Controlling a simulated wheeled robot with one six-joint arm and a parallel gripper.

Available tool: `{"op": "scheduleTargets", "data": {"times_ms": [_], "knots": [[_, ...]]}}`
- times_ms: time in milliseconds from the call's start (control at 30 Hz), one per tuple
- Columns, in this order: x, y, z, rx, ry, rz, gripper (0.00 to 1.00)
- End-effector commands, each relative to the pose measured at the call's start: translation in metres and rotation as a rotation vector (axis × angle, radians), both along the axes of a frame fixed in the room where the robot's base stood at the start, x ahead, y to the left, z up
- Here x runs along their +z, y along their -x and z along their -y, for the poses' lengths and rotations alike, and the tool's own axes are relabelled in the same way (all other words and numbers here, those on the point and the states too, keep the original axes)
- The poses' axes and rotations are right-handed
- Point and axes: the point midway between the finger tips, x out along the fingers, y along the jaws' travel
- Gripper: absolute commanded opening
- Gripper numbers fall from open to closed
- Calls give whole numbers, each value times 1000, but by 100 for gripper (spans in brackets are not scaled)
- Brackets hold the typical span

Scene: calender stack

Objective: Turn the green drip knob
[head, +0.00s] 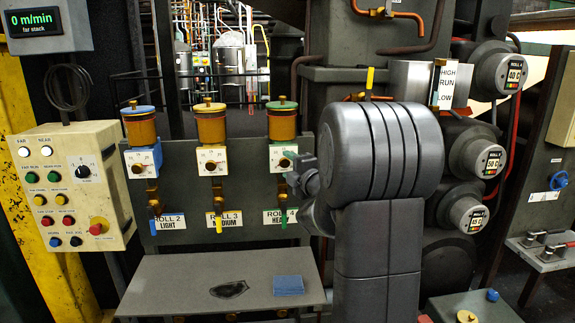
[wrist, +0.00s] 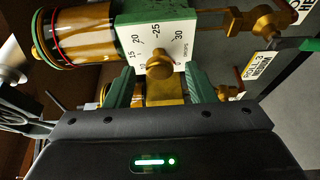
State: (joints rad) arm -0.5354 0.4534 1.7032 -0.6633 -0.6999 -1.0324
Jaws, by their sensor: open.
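The drip oiler with the green lid (head: 283,104) is the right one of three in the head view, above the label ROLL 4 HEAVY. Its white dial on a green block (wrist: 188,20) fills the upper middle of the wrist view, turned sideways. The knob (wrist: 160,66) on the dial is brass, and it also shows in the head view (head: 284,163). My gripper (wrist: 161,78) is open, with one green-tinted finger on each side of the knob's near end. I cannot tell whether either finger touches it. In the head view, my wrist partly hides the dial's right edge.
The oilers with yellow (head: 209,104) and blue (head: 138,108) lids stand to the left. A button panel (head: 68,190) is far left; roll housings (head: 488,160) are at right.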

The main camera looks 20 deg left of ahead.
Motion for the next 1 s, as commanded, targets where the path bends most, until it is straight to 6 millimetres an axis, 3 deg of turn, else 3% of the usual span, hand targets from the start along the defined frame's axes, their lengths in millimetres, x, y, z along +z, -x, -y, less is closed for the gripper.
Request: {"op": "scheduleTargets", "data": {"times_ms": [133, 467, 700, 1000], "knots": [[0, -7, -10, 1, 0, 0, 50], [0, -9, -12, -1, 0, 0, 50], [0, -8, -12, -1, 0, 0, 6], [-3, -9, -12, -1, -28, -17, 6]]}}
